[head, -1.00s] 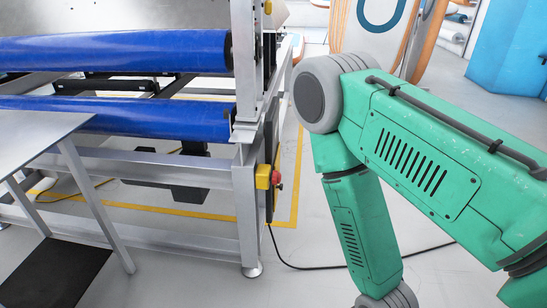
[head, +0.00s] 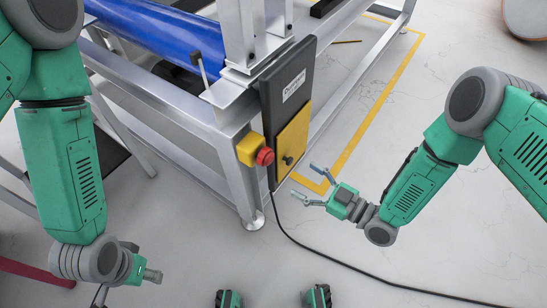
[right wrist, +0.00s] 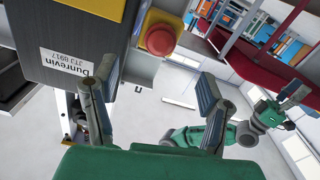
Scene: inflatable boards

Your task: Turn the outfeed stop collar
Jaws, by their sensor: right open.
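A red round stop button (head: 265,156) sits on a yellow box (head: 248,148) on the machine's corner post; its collar cannot be told apart from it. In the right wrist view the button (right wrist: 160,40) shows ahead, near the upper edge, between my finger directions. My right gripper (head: 308,184) is open and empty, to the right of and below the button, apart from it. Its two spread fingers also show in the right wrist view (right wrist: 160,88). My left gripper (head: 146,268) hangs low at the left, away from the button; its jaw state is unclear.
A dark control box (head: 289,90) with a label and a yellow panel (head: 292,140) with a small dark knob stands right beside the button. A blue roller (head: 160,32) lies behind. A black cable (head: 330,257) runs over the floor.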

